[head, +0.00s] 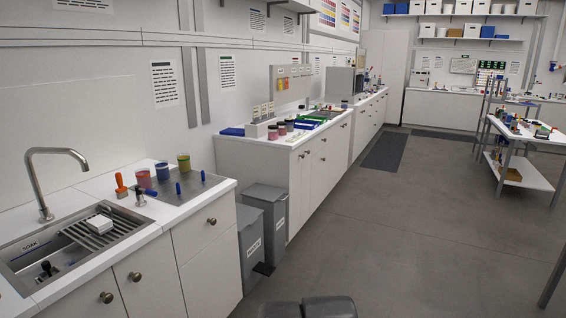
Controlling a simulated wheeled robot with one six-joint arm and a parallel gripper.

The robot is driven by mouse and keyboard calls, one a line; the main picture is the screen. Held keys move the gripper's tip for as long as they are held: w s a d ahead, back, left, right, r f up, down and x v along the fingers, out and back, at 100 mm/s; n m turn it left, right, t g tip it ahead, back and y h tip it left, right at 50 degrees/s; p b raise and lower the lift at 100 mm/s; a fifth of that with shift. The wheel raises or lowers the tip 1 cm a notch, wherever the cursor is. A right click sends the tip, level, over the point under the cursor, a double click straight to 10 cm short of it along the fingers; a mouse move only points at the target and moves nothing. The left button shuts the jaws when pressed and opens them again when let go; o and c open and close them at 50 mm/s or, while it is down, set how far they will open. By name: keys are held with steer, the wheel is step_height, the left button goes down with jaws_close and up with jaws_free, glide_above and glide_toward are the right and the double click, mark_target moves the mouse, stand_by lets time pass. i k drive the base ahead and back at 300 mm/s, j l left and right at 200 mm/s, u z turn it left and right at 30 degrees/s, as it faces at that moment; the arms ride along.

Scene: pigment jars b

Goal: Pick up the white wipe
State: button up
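A small white folded block, which looks like the white wipe (99,224), lies on the slatted drain rack (84,236) over the right side of the sink. The sink is in the near left counter, and its left part is marked SOAK. Nothing touches the wipe from above. My gripper is not visible. Only dark rounded parts, likely of my own arm, show at the bottom middle edge, well to the right of the sink.
A tall curved faucet (42,185) rises behind the sink. A dark-knobbed item stands in the basin (42,272). An orange-handled brush (121,186), several jars and blue-handled tools stand right of it. Grey bins (264,222) stand beside the cabinet. The floor ahead (400,230) is clear.

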mark_target(100, 225)
steer(key=k+j, duration=0.1)
steer(key=k+u, duration=0.1)
steer(key=u, duration=2.8)
steer(key=z, duration=1.6)
steer(key=i+z, duration=0.35)
steer(key=i, duration=0.4)
